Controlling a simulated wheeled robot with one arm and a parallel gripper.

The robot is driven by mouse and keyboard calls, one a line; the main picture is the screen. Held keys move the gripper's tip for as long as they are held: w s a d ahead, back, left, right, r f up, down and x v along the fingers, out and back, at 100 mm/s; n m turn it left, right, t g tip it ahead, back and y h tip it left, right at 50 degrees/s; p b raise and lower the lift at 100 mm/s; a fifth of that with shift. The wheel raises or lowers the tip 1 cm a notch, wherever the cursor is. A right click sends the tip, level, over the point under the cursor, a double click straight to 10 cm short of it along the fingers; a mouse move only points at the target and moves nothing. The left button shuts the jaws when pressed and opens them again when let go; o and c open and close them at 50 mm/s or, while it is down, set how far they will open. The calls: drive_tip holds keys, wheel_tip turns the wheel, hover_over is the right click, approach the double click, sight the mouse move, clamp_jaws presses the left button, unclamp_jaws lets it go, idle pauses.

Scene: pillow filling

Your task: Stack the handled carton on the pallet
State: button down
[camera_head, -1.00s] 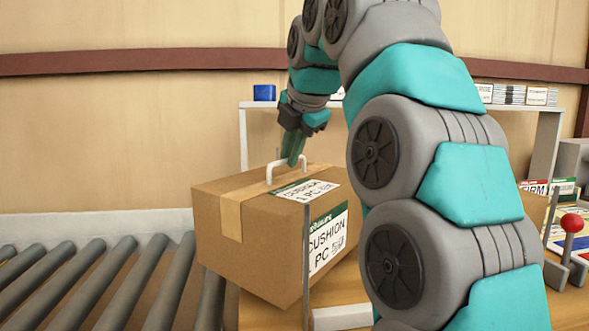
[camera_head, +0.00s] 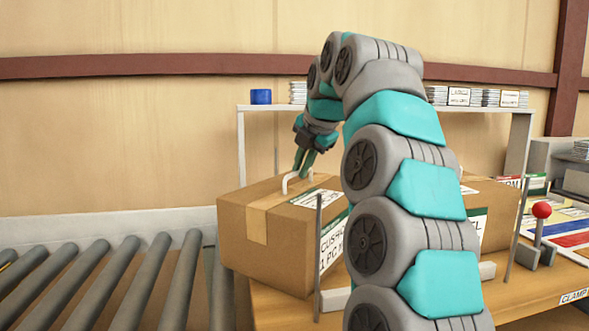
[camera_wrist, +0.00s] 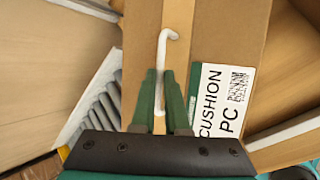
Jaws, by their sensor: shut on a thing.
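The handled carton (camera_head: 268,235) is a brown taped box with a white handle (camera_head: 292,182) on top and a white CUSHION label. My gripper (camera_head: 304,168) is at the handle and shut on it. In the wrist view the green fingers (camera_wrist: 160,100) close around the white handle (camera_wrist: 162,60), with the carton's taped top (camera_wrist: 225,30) beyond. The carton hangs level or nearly so between the rollers and the wooden table; whether it touches the table is hard to tell. No pallet can be made out with certainty.
A roller conveyor (camera_head: 110,275) lies at the left. Another labelled carton (camera_head: 490,215) stands on the wooden table (camera_head: 520,292), partly behind my arm. Thin posts (camera_head: 318,255) rise near the held carton. A red-knobbed clamp (camera_head: 541,212) stands at the right. A white shelf frame (camera_head: 241,150) stands behind.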

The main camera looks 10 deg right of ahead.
idle(0.3)
drive_tip(key=c, duration=0.9)
unclamp_jaws()
